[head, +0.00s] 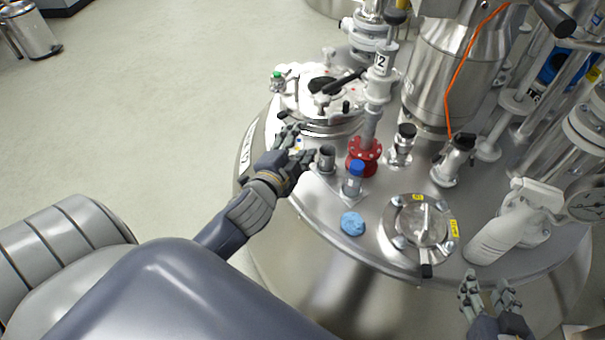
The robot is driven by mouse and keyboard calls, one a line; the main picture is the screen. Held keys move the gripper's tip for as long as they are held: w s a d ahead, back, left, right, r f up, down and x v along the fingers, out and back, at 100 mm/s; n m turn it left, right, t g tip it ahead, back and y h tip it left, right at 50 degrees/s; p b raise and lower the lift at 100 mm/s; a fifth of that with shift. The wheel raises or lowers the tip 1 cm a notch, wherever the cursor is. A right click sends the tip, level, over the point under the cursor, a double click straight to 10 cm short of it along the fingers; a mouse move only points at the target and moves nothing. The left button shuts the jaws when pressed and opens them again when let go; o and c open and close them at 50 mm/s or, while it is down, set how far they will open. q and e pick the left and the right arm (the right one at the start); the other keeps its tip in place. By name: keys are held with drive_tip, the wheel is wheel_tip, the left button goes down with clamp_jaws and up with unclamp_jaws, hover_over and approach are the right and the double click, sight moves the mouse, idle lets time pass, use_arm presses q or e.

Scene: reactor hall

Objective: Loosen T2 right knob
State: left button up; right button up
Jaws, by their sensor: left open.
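The steel reactor lid (320,225) fills the middle of the head view. A round hatch (318,98) with a black-handled clamp sits at its far left. A label that looks like "T2" or "12" (381,62) is on an upright pipe behind it. I cannot tell which part is the T2 right knob. My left gripper (300,147) is open over the left edge of the lid, below the hatch and beside a short grey stub (326,158). Nothing shows between its fingers. My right gripper (488,288) has its fingers apart, empty, at the lid's front right edge.
A round sight-glass cover (418,230) and a white angled fitting (503,232) are at the right.

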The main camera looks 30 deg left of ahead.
use_arm(q)
drive_tip(key=s+d+f+n+g+h+p, duration=0.1)
drive_tip(key=s+d+f+n+g+p, duration=0.1)
drive_tip(key=s, duration=0.5)
drive_tip(key=shift+s+d+f+n+g+h+p, duration=0.15)
drive_tip(key=shift+d+f+n+g+h+p, duration=0.3)
drive_tip(key=shift+d+n+g, duration=0.95)
drive_tip(key=shift+d+n+t, duration=0.3)
drive_tip(key=shift+d+t, duration=0.1)
drive_tip(key=shift+d, duration=0.05)
drive_tip(key=shift+c, duration=0.6)
